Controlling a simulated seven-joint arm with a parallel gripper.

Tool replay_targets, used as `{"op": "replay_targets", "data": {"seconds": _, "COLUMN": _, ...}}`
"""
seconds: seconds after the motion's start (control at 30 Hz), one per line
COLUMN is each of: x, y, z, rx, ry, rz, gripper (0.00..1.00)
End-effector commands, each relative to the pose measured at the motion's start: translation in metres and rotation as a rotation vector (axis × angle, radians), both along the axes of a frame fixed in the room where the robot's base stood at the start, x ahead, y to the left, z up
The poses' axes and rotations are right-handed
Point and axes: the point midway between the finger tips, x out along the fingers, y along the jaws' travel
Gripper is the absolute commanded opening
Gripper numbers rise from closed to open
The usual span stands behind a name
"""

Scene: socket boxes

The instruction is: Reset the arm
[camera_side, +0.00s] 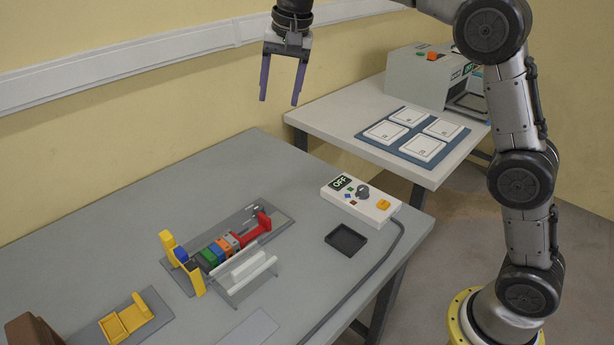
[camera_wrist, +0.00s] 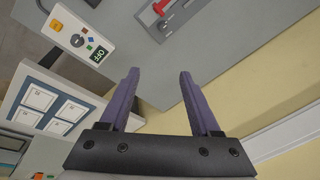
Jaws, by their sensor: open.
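My gripper (camera_side: 281,98) hangs high above the back edge of the grey table, near the wall, with its two purple fingers pointing down. The fingers stand apart with nothing between them. In the wrist view, my gripper (camera_wrist: 158,75) also shows both fingers spread and empty, with bare grey table and wall beyond. It touches nothing.
The grey table (camera_side: 120,195) holds a fixture with coloured blocks (camera_side: 222,245), a clear rack (camera_side: 246,273), yellow holders (camera_side: 127,318), a black tray (camera_side: 346,240) and a control box (camera_side: 360,198) reading OFF. A second table has a blue mat (camera_side: 412,138) with white squares and a machine (camera_side: 425,80).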

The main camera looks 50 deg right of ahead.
Motion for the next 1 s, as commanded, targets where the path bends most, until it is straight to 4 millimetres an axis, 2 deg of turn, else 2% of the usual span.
{"op": "replay_targets", "data": {"seconds": 0.03, "x": -0.008, "y": -0.003, "z": 0.019, "rx": 0.002, "ry": -0.035, "rz": -0.004, "gripper": 0.64}}
{"op": "replay_targets", "data": {"seconds": 0.17, "x": -0.05, "y": -0.01, "z": 0.052, "rx": 0.006, "ry": -0.083, "rz": -0.014, "gripper": 0.64}}
{"op": "replay_targets", "data": {"seconds": 0.2, "x": -0.066, "y": -0.013, "z": 0.06, "rx": 0.005, "ry": -0.097, "rz": -0.014, "gripper": 0.64}}
{"op": "replay_targets", "data": {"seconds": 0.33, "x": -0.117, "y": -0.02, "z": 0.072, "rx": -0.009, "ry": -0.136, "rz": 0.021, "gripper": 0.64}}
{"op": "replay_targets", "data": {"seconds": 0.47, "x": -0.168, "y": -0.026, "z": 0.071, "rx": -0.034, "ry": -0.176, "rz": 0.083, "gripper": 0.64}}
{"op": "replay_targets", "data": {"seconds": 0.67, "x": -0.244, "y": -0.032, "z": 0.042, "rx": -0.094, "ry": -0.224, "rz": 0.221, "gripper": 0.64}}
{"op": "replay_targets", "data": {"seconds": 0.8, "x": -0.294, "y": -0.035, "z": 0.002, "rx": -0.153, "ry": -0.247, "rz": 0.351, "gripper": 0.64}}
{"op": "replay_targets", "data": {"seconds": 0.9, "x": -0.322, "y": -0.036, "z": -0.034, "rx": -0.197, "ry": -0.251, "rz": 0.454, "gripper": 0.64}}
{"op": "replay_targets", "data": {"seconds": 1.0, "x": -0.341, "y": -0.037, "z": -0.067, "rx": -0.237, "ry": -0.242, "rz": 0.559, "gripper": 0.64}}
